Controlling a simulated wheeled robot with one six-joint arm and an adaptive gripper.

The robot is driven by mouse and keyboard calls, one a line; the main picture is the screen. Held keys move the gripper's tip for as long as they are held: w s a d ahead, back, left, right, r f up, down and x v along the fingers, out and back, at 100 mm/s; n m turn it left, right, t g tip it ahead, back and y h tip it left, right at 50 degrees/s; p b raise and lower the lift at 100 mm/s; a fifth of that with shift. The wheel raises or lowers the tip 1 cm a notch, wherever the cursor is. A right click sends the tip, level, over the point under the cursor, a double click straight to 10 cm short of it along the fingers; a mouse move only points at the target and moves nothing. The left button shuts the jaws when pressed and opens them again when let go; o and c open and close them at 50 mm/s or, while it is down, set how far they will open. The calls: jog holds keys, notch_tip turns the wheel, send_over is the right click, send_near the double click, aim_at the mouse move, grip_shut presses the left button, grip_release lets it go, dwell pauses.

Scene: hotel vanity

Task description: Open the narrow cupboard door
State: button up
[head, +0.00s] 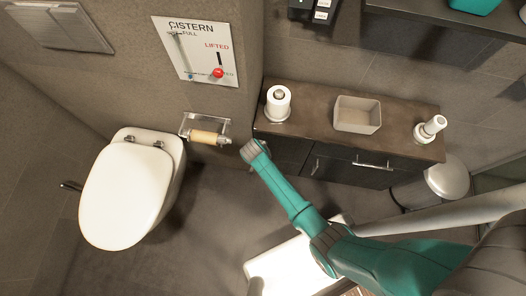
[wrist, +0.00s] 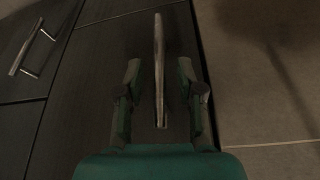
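The narrow cupboard door (wrist: 100,70) is a dark panel that fills the middle of the wrist view, and it looks closed. Its long bar handle (wrist: 159,55) runs up the picture between my fingers. My gripper (wrist: 160,72) is open, with one finger on each side of the handle and a visible gap to both. In the head view my gripper (head: 250,150) is at the left end of the dark vanity unit (head: 400,148), in front of the narrow door. There the gripper and arm hide the door's handle.
A neighbouring front with its own bar handle (wrist: 38,48) is at left in the wrist view. A toilet roll (head: 278,103), a box (head: 357,115) and a bottle (head: 430,128) stand on the unit. The toilet (head: 128,195) and paper holder (head: 207,136) are left of my gripper.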

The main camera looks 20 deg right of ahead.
grip_shut()
jog(key=shift+s+f, duration=0.1)
jog(key=shift+s, duration=0.05)
